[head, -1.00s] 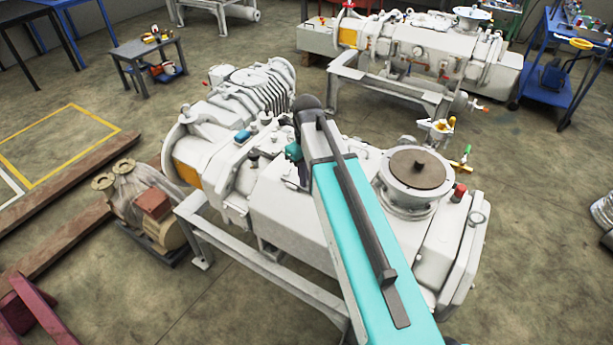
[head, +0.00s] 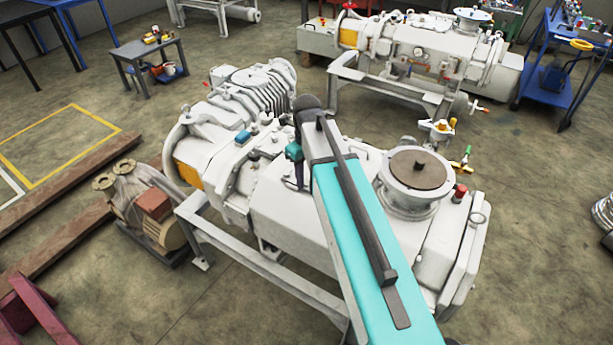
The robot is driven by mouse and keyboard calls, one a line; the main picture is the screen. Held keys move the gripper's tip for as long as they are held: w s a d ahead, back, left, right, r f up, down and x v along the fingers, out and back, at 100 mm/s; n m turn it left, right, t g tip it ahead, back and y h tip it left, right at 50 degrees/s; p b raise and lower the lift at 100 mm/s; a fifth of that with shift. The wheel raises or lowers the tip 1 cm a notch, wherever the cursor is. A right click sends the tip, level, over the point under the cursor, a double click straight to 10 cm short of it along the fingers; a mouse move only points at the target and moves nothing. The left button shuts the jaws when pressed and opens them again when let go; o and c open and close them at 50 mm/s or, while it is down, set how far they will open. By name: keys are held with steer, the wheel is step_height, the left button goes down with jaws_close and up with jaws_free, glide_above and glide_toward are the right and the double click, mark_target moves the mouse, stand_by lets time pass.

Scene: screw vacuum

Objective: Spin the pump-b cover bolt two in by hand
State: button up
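A large white vacuum pump (head: 290,212) stands on a pale frame in the middle, right under my arm. No label tells me whether it is pump-b. I cannot make out a cover bolt or its hole at this size. My teal and dark arm reaches over the pump from the lower right. My gripper (head: 299,183) seems to be the small dark part below the teal wrist piece, close over the pump's top. Its fingers are too small and too hidden by the arm to show whether they are open or hold anything.
A second white pump (head: 425,45) stands behind. A round flange (head: 418,172) rises at the near pump's right. A small motor-like unit (head: 148,205) and wooden beams (head: 60,235) lie left. A grey table (head: 147,58) and blue cart (head: 560,75) stand farther back.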

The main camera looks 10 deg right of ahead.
mark_target(307, 183)
step_height(307, 183, up, 14)
steer(key=b, duration=0.3)
steer(key=shift+f, duration=0.15)
stand_by(0.6)
stand_by(0.6)
